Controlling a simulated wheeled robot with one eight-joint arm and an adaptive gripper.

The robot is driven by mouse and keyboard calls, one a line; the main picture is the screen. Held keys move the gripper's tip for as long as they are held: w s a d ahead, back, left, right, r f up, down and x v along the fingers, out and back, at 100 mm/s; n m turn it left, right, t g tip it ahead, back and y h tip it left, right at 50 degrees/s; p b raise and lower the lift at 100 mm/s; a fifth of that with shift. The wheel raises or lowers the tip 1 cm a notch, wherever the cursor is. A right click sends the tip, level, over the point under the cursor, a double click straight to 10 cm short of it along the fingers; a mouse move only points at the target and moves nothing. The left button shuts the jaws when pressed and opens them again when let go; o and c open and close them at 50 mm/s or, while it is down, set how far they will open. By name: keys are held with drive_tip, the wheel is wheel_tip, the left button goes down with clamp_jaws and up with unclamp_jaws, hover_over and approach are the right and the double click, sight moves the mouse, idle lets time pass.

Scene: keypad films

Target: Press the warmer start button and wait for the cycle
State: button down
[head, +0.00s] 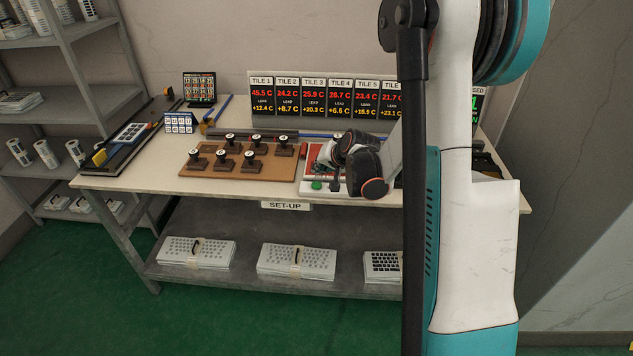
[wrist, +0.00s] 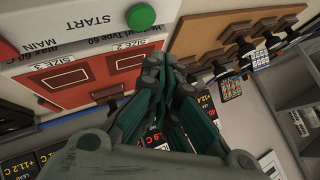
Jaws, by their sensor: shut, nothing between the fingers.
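The warmer is a white box with a red top panel; it shows in the wrist view (wrist: 95,75) and, partly hidden by my arm, in the head view (head: 312,168). Its green round start button shows beside the word START in the wrist view (wrist: 141,16) and at the front edge in the head view (head: 317,185). My gripper (wrist: 168,62) is shut and empty. Its fingertips appear over the warmer's edge beside the red panel, apart from the button in the picture. In the head view, my wrist hides much of the warmer.
A brown board (head: 225,163) with several dark stamp-like tools stands left of the warmer. A row of tile temperature displays (head: 327,97) stands behind. A small calendar-like card (head: 180,123) and dark screen (head: 199,88) stand at the back left. The bench front (head: 130,180) is clear.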

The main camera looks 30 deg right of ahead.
drive_tip(key=shift+r+p, duration=0.55)
drive_tip(key=shift+r, duration=0.7)
drive_tip(key=shift+f, duration=0.1)
